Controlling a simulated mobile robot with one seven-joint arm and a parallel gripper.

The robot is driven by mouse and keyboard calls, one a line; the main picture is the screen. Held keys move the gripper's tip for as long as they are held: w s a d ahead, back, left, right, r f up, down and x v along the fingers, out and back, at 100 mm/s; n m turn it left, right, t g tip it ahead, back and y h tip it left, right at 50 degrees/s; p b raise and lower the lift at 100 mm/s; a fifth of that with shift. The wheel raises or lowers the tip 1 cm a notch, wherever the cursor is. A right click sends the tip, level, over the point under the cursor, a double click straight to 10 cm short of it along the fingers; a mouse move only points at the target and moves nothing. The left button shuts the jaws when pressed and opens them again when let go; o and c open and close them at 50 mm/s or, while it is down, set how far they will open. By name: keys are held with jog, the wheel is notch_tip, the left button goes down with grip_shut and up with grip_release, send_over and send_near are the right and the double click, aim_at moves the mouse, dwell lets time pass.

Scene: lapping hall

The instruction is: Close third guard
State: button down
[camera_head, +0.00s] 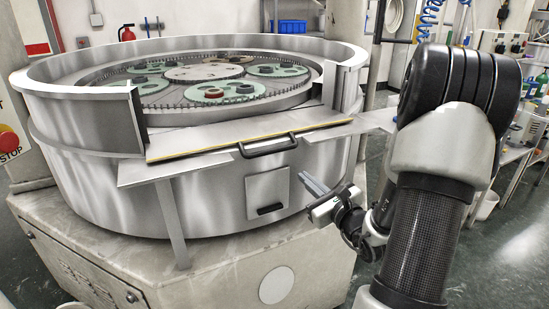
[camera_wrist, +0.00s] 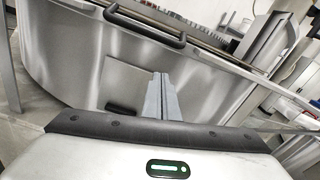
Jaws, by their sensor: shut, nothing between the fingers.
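A flat steel guard panel (camera_head: 200,143) with a yellow edge strip lies folded down, roughly level, at a gap in the front of the round machine's rim wall. Its black bar handle (camera_head: 268,148) sticks out along the front edge, and the handle also shows at the top of the wrist view (camera_wrist: 145,25). My gripper (camera_head: 312,183) is shut and empty. It is in front of the machine's drum, below and to the right of the handle, apart from it. In the wrist view the grey fingers (camera_wrist: 160,82) are together.
The round steel drum (camera_head: 90,185) stands on a pale base (camera_head: 190,280). A small hatch (camera_head: 268,192) is on its front below the handle. Green discs (camera_head: 278,71) lie inside the rim. A bench with bottles (camera_head: 532,125) is at right. Dark floor (camera_head: 480,265) is open at right.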

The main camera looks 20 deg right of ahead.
jog(key=shift+m+h, duration=0.7)
jog(key=shift+h, duration=0.1)
jog(key=w+d, duration=0.1)
jog(key=w, duration=0.5)
jog(key=w+d+b, duration=0.1)
jog(key=w, duration=0.2)
jog(key=shift+w+d+f, duration=0.3)
jog(key=shift+w+f, duration=0.05)
jog(key=shift+f, duration=0.05)
jog(key=r, duration=0.1)
jog(key=s+r, duration=0.1)
jog(key=shift+a+r, duration=0.2)
jog(key=shift+r, duration=0.1)
jog(key=shift+s+a+r, duration=0.15)
jog(key=shift+r, duration=0.45)
jog(key=shift+p, duration=0.3)
